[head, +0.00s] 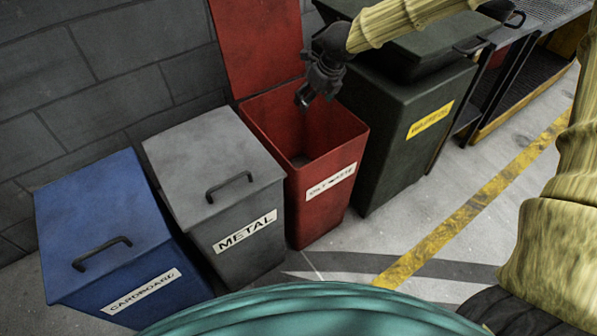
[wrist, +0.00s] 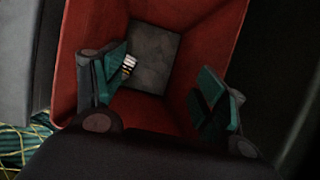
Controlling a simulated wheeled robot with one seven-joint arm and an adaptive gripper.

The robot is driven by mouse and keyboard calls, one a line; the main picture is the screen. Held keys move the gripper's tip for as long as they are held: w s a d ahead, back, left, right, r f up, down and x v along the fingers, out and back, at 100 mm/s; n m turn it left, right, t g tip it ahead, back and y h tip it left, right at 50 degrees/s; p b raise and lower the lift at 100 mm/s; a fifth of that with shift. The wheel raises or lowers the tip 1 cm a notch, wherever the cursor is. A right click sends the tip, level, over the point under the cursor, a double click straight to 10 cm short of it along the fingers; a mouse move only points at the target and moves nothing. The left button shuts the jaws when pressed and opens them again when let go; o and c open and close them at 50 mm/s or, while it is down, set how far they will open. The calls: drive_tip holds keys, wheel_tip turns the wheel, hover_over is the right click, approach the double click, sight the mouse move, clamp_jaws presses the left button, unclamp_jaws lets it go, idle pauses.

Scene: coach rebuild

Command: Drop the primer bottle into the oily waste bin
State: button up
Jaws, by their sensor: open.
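The red oily waste bin (head: 330,208) stands with its lid (head: 257,45) raised against the wall. Its label is on the front face. My gripper (head: 303,98) hangs over the bin's open mouth. In the wrist view my gripper (wrist: 163,82) has its two fingers spread wide, with nothing between them. The bin's red inner walls (wrist: 195,45) and grey floor show below it. A small pale, banded thing (wrist: 128,66) shows beside the left finger, partly hidden by it. It may be the primer bottle, but I cannot tell for sure. No bottle shows in the head view.
A closed grey metal bin (head: 240,222) and a closed blue cardboard bin (head: 110,235) stand to the left. A dark bin with a yellow label (head: 430,120) stands close on the right. A shelf rack (head: 520,80) is beyond it. Floor with a yellow line (head: 440,235) lies in front.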

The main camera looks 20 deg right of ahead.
drive_tip(key=v, duration=0.4)
idle(0.5)
